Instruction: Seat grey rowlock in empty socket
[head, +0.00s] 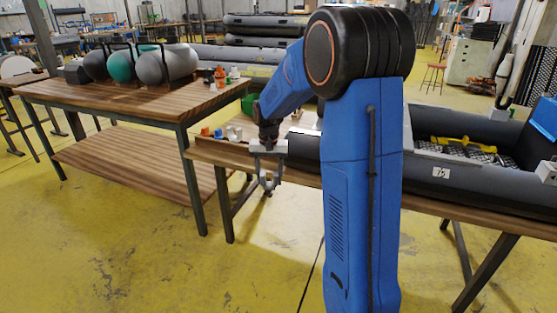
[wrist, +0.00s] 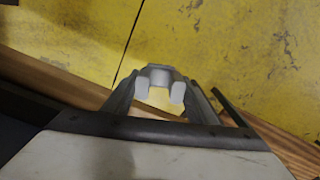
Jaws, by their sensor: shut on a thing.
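My gripper (head: 268,168) hangs at the near edge of the work table, left of my blue arm, with its fingers pointing down. It is shut on the grey rowlock (head: 268,186). In the wrist view the rowlock (wrist: 160,74) sits between the fingertips of my gripper (wrist: 160,92), its two rounded prongs toward the camera. Behind it are the yellow floor and a wooden edge. The dark grey inflatable boat (head: 480,190) lies on the table, partly hidden by my arm. I cannot make out the empty socket in either view.
A second wooden table (head: 100,95) at left bears grey and teal cylinders (head: 122,65). A yellow object (head: 463,145) lies inside the boat. Open yellow floor (head: 130,240) is in front.

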